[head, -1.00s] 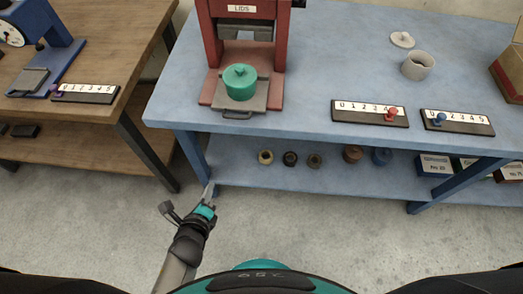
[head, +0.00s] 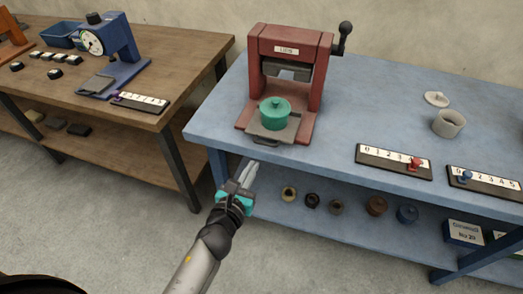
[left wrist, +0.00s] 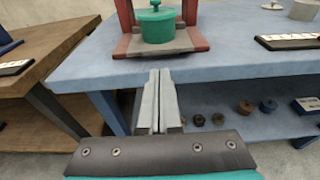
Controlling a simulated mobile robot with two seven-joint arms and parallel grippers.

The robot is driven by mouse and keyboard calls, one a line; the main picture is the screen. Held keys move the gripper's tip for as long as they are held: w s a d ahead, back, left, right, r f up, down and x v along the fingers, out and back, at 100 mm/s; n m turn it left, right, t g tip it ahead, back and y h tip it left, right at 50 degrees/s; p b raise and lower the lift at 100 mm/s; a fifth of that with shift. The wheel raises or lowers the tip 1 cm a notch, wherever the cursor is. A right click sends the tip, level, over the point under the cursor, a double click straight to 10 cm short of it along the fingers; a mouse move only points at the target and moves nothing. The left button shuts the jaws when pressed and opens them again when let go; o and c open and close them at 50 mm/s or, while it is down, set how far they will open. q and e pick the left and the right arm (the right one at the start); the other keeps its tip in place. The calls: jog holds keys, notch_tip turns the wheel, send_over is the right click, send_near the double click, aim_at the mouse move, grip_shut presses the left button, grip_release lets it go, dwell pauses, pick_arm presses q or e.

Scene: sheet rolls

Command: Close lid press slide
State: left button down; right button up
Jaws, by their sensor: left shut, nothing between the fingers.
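The red lid press (head: 284,62), labelled LIDS, stands on the blue table with a black-knobbed lever at its right side. A green pot with a lid (head: 274,113) sits on the grey slide plate (head: 270,130), in front of the press opening. The slide has a handle at its front edge. The pot (left wrist: 157,27) and slide (left wrist: 155,47) also show in the left wrist view. My left gripper (head: 251,170) is shut and empty, in front of and below the table edge near the slide. My right gripper is not in view.
A scale with red slider (head: 394,161), a scale with blue slider (head: 484,180), a white-grey pot (head: 448,124) and its loose lid (head: 436,99) lie right on the blue table (head: 345,110). A wooden table (head: 185,60) with a blue gauge stand (head: 124,50) is at left.

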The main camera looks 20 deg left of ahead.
pick_arm(q)
jog(key=w, duration=0.2)
jog(key=w+f, duration=0.1)
jog(key=w, duration=0.2)
jog(key=w+b, duration=0.1)
jog(key=w, duration=0.1)
jog(key=shift+w+d+f, duration=0.2)
jog(key=shift+w+f, duration=0.15)
jog(key=shift+w, duration=0.05)
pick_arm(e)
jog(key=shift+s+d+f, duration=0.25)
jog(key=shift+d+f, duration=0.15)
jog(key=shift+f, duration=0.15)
